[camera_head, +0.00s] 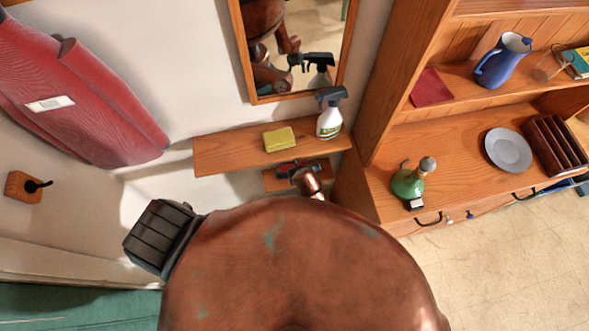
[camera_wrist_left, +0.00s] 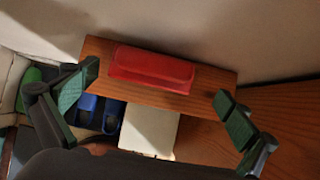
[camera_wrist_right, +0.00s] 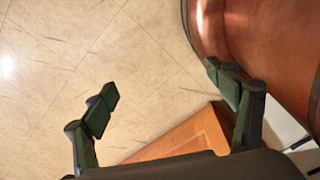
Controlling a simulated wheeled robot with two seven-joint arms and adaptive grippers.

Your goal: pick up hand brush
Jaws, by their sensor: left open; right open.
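A long red object (camera_wrist_left: 152,69), which looks like the hand brush, lies on a small wooden shelf (camera_wrist_left: 215,78) against the wall in the left wrist view. Its bristles cannot be made out. In the head view a little red shows on the low shelf, partly hidden by my arm. My left gripper (camera_wrist_left: 160,105) is open and empty, its fingers spread on either side of the shelf and the red object ahead of them. My right gripper (camera_wrist_right: 165,90) is open and empty above the tiled floor, beside a copper-coloured part of my body.
A higher shelf (camera_head: 222,154) holds a yellow sponge (camera_head: 279,139) and a spray bottle (camera_head: 329,120) below a mirror (camera_head: 295,45). The cabinet at right bears a green bottle (camera_head: 408,184) and a grey plate (camera_head: 508,150). Blue items (camera_wrist_left: 97,110) lie below the small shelf.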

